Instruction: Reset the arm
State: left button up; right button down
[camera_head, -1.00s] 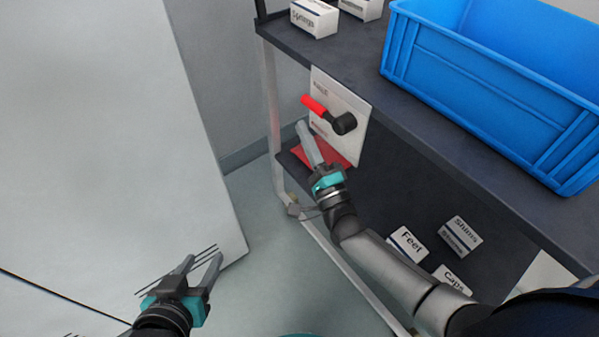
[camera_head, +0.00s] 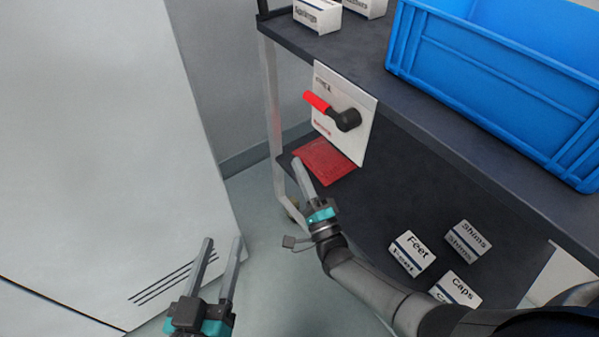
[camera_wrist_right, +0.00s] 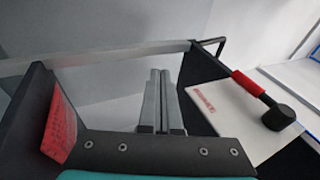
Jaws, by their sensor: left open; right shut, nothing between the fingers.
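My right gripper (camera_head: 299,164) is shut and empty. In the head view its fingers point up beside the red sheet on the lower shelf, below the lever panel. My right gripper also shows in the right wrist view (camera_wrist_right: 160,75), its fingers side by side. My left gripper (camera_head: 222,242) is open and empty at the lower left, in front of the pale panel. A lever with a red handle (camera_head: 316,101) and black hub is on a white plate (camera_head: 357,140) at the cart's side. The lever also shows in the right wrist view (camera_wrist_right: 246,84), apart from my fingers.
A dark cart shelf (camera_head: 440,120) carries a blue crate (camera_head: 480,95) and white boxes (camera_head: 318,16). Boxes marked Feet (camera_head: 412,252), Shims (camera_head: 468,240) and Caps (camera_head: 457,287) are on the lower shelf. A red sheet (camera_head: 325,160) lies there too. A pale panel (camera_head: 90,130) stands left.

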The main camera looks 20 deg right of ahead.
pick_arm(q)
jog(key=shift+s+r, duration=0.1)
pick_arm(e)
jog(key=shift+f, duration=0.15)
dwell(0.4)
